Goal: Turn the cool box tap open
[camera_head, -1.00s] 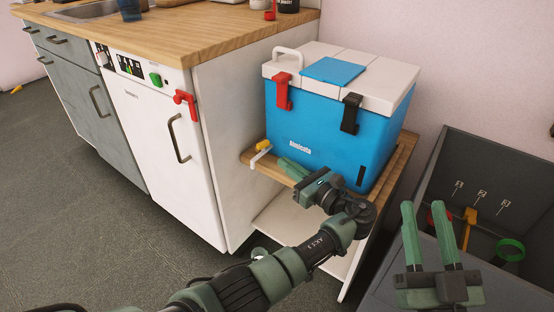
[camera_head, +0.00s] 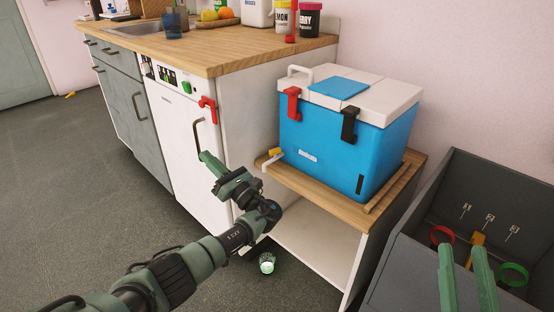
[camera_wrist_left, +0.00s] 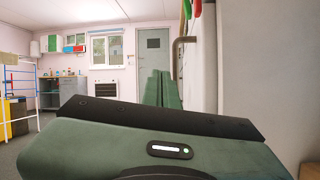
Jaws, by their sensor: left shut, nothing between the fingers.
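The blue cool box (camera_head: 340,150) with a white lid stands on a low wooden shelf. Its tap (camera_head: 274,155) has a yellow lever and a white spout at the box's lower left side, over the shelf edge. My left gripper (camera_head: 204,156) is shut and empty, left of the tap and apart from it, in front of the white appliance door. Its green fingers (camera_wrist_left: 163,90) also show in the left wrist view, pointing toward the far room; the tap is not visible there. My right gripper (camera_head: 467,255) is at the lower right, fingers apart and empty.
A glass (camera_head: 267,263) stands on the floor below the tap. The white appliance (camera_head: 180,150) has a handle and a red hook. A dark open bin (camera_head: 420,225) with red and green rings is at the right.

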